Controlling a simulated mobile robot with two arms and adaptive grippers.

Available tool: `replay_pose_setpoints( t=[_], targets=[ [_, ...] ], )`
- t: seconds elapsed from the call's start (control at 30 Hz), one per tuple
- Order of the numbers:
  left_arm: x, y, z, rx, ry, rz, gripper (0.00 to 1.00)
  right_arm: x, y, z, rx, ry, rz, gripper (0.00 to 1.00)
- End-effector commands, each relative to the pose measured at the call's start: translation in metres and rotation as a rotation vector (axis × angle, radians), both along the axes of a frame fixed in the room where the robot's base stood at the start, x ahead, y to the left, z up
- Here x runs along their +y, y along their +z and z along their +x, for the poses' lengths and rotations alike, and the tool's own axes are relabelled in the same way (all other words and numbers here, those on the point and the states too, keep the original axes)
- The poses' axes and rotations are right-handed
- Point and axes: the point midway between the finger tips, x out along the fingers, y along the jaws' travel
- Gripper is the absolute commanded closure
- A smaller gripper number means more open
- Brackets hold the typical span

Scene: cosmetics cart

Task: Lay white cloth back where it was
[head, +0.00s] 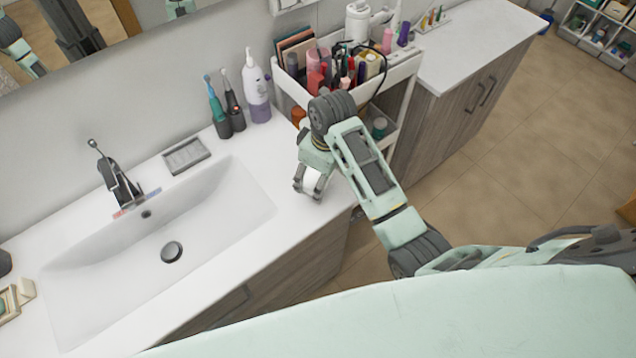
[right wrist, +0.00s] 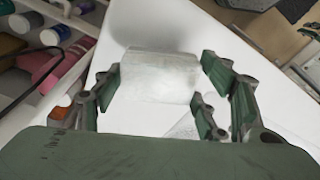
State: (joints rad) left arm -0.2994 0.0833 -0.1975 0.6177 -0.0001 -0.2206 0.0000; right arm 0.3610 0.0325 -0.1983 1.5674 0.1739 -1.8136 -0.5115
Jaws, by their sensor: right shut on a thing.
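The white cloth (right wrist: 158,76) shows in the right wrist view as a pale, rolled-looking bundle between the finger pads of my right gripper (right wrist: 160,88). In the head view my right gripper (head: 311,186) points down over the right end of the white washbasin counter (head: 291,221), close to its front edge. It is shut on the cloth, and only a small pale part of the cloth shows between the fingers there. I cannot tell whether the cloth touches the counter. My left gripper is not in view.
The cosmetics cart (head: 408,69), full of bottles and tubes, stands right behind my right gripper. A purple-white bottle (head: 257,92) and two electric toothbrushes stand at the back of the counter. The sink basin (head: 205,215) lies to the left. A soap dish (head: 186,155) sits behind it.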

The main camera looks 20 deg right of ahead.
Motion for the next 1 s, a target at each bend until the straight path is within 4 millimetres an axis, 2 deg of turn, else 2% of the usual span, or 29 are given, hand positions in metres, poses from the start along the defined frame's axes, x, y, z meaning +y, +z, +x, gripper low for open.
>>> replay_pose_setpoints(
  t=[0.3, 0.6, 0.63, 0.8, 1.0],
  targets=[
    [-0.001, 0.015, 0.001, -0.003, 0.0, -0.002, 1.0, 0.0, -0.037, 0.0, 0.002, -0.001, 0.001, 0.55],
    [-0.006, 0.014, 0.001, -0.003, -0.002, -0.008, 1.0, 0.0, -0.04, 0.0, 0.0, -0.001, 0.0, 0.55],
    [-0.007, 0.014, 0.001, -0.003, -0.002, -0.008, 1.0, 0.0, -0.04, 0.0, 0.0, -0.001, 0.0, 0.32],
    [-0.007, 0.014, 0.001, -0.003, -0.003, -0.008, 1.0, 0.0, -0.04, 0.0, 0.0, -0.001, 0.0, 0.17],
    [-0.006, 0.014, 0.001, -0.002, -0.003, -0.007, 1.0, 0.0, -0.04, 0.0, 0.0, -0.001, 0.0, 0.15]
  ],
)
